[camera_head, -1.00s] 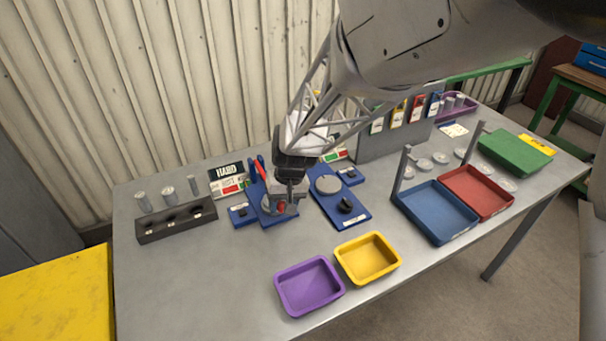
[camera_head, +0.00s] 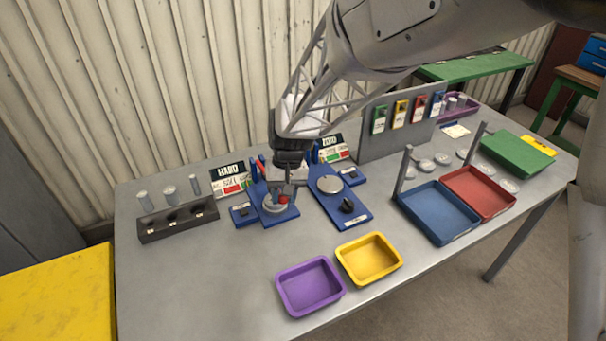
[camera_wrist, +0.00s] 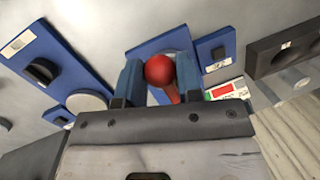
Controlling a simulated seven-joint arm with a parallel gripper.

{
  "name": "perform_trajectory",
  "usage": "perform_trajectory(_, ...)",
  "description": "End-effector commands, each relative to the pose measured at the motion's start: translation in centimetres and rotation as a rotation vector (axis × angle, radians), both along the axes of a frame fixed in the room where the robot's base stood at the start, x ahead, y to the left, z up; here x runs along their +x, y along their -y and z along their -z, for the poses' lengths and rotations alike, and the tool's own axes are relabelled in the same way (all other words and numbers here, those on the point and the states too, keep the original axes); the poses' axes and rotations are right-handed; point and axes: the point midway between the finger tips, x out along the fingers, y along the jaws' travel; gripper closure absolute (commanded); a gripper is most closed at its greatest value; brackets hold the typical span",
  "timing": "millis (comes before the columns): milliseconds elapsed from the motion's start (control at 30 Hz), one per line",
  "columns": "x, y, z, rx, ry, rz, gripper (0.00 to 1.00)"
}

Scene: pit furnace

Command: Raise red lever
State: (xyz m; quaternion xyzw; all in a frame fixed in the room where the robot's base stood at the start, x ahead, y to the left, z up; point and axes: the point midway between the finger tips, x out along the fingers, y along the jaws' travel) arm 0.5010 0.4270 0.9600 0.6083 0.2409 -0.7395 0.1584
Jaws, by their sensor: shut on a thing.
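The red lever shows in the wrist view as a round red knob (camera_wrist: 159,70) on a red shaft, between the two fingers of my gripper (camera_wrist: 160,82). My gripper is shut on it. In the head view the red knob (camera_head: 284,199) shows just below my gripper (camera_head: 285,185), over a blue base plate (camera_head: 285,216) with a grey disc. The gripper and arm hide part of the lever and its mount in the head view.
A second blue plate (camera_head: 325,205) with a grey disc and black knob stands to the right. A black holder (camera_head: 178,222) with grey cylinders is to the left. A purple tray (camera_head: 310,308) and a yellow tray (camera_head: 368,279) lie in front. A grey panel (camera_head: 385,148) stands behind.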

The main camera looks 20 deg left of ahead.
Motion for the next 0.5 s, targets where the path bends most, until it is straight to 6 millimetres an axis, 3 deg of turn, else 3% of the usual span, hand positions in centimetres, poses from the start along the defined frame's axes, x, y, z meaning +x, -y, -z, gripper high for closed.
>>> perform_trajectory(500, 1.6, -1.5, -5.7, -0.217, -0.216, 0.000, 1.00)
